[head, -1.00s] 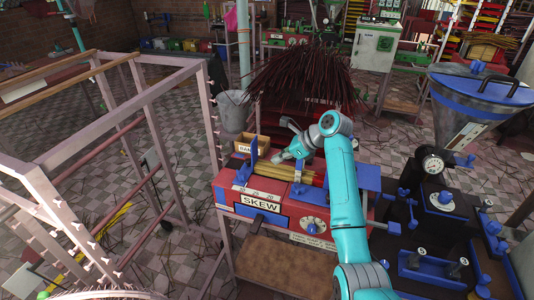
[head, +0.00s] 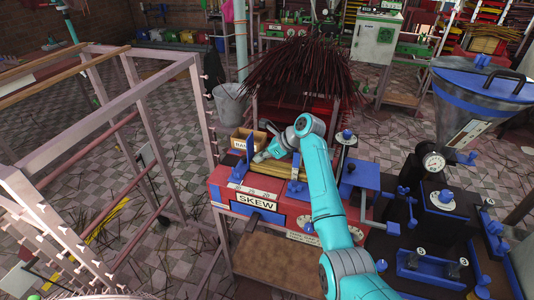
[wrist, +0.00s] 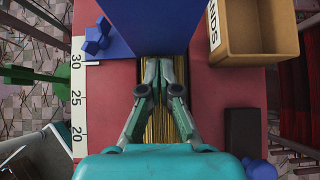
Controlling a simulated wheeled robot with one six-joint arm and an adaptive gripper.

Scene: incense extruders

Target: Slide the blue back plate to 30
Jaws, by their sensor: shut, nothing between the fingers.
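The blue back plate (head: 250,150) stands upright at the left end of the trough on the red SKEW machine (head: 225,190). In the wrist view the plate (wrist: 165,30) is a broad blue block across the top, with a blue star knob (wrist: 97,38) at its left. A white scale (wrist: 79,100) marked 30, 25 and 20 runs along the left; the plate's near edge lies close to the 30 mark. My gripper (wrist: 159,62) is shut and empty, its fingertips at the plate's near face; I cannot tell whether they touch. In the head view my gripper (head: 260,157) is low over the trough.
Yellow sticks (wrist: 145,115) lie in the trough under my fingers. A cardboard box (wrist: 258,30) sits right of the plate in the wrist view. A bundle of dark sticks (head: 295,75) stands behind the machine, and a pink frame (head: 150,120) stands at left.

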